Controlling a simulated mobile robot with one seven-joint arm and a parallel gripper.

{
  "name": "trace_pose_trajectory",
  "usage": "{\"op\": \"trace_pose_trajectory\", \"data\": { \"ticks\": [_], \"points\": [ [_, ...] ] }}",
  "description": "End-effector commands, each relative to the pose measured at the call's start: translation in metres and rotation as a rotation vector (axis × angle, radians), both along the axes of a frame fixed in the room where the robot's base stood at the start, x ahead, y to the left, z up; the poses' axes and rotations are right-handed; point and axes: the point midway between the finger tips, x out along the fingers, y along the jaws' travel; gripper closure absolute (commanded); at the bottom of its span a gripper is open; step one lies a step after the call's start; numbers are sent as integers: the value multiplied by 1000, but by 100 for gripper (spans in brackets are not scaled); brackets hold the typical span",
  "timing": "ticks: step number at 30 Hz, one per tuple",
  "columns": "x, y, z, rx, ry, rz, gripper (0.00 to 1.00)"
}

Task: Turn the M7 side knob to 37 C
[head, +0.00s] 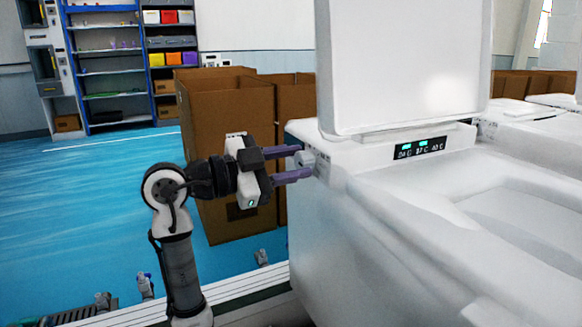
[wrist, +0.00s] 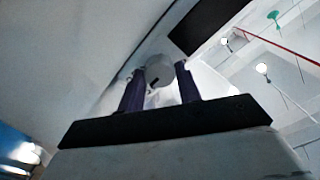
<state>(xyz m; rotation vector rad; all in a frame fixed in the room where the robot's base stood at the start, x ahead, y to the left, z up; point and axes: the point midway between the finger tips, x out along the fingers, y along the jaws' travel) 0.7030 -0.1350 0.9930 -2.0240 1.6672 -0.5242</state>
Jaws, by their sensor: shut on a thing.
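A black display (head: 420,148) on the unit shows three temperatures with green lights; the middle one looks like 37 C. The M7 label is not readable.
Open cardboard boxes (head: 228,150) stand on the blue floor behind my gripper. A shelf rack (head: 110,70) with coloured bins is at the back left. Another white unit (head: 530,130) stands at the right. The floor at the left (head: 80,190) is clear.

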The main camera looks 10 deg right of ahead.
Motion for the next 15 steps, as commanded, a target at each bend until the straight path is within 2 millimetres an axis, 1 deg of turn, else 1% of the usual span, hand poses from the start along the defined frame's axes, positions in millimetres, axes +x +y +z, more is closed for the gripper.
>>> {"op": "trace_pose_trajectory", "data": {
  "ticks": [10,11,15],
  "points": [
    [0,1,0,0,-3,1,89],
    [0,1,0,0,-2,1,65],
    [0,0,0,0,-2,0,46]
  ]
}}
